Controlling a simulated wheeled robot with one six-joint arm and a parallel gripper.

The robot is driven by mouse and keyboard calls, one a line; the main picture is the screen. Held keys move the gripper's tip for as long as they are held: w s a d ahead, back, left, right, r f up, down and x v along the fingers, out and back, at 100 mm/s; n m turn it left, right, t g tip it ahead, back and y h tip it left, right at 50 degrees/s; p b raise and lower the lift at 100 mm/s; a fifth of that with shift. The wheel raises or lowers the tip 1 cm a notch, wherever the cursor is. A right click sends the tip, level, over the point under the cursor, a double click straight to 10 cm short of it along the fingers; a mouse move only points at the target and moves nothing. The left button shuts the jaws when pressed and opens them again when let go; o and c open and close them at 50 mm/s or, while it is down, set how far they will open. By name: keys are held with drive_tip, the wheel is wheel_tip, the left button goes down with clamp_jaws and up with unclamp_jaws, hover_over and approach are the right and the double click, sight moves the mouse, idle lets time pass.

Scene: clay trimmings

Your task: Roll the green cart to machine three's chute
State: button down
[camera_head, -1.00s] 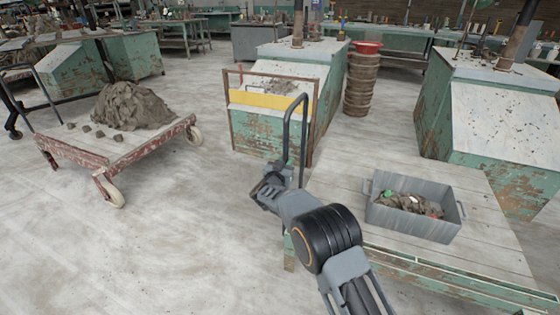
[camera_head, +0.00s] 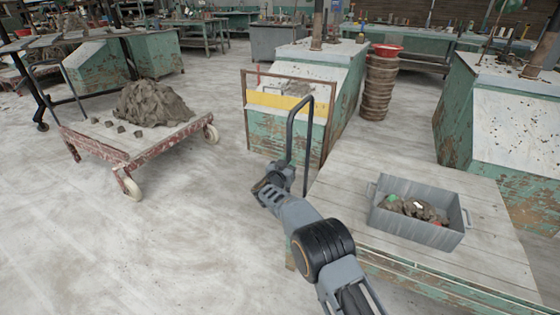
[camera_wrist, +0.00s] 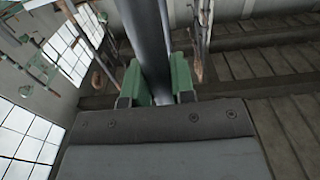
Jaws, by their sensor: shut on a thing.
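The green cart (camera_head: 482,198) has a pale plank top and chipped green sides. It stands at the lower right in the head view. Its dark looped handle (camera_head: 291,125) rises at the cart's left end. My gripper (camera_head: 274,184) is shut on the handle's upright, low on the loop. In the wrist view the dark tube (camera_wrist: 147,35) runs between my green-padded fingers (camera_wrist: 158,85). A green machine (camera_head: 265,135) with a yellow panel in a rusty frame stands just beyond the handle. I see no number on any machine.
A grey bin (camera_head: 393,222) with clay scraps sits on the cart's top. A red cart (camera_head: 105,145) with a clay heap stands at left. Another green machine (camera_head: 520,110) stands at right. Stacked round forms (camera_head: 378,88) stand between the machines. The floor (camera_head: 110,250) at lower left is clear.

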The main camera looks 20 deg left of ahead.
drive_tip(key=a, duration=0.1)
drive_tip(key=a+b, duration=0.1)
drive_tip(key=a, duration=0.1)
drive_tip(key=a+b, duration=0.1)
drive_tip(key=a, duration=0.1)
drive_tip(key=shift+w+a, duration=0.25)
drive_tip(key=shift+w, duration=0.1)
drive_tip(key=shift+c, duration=1.4)
unclamp_jaws()
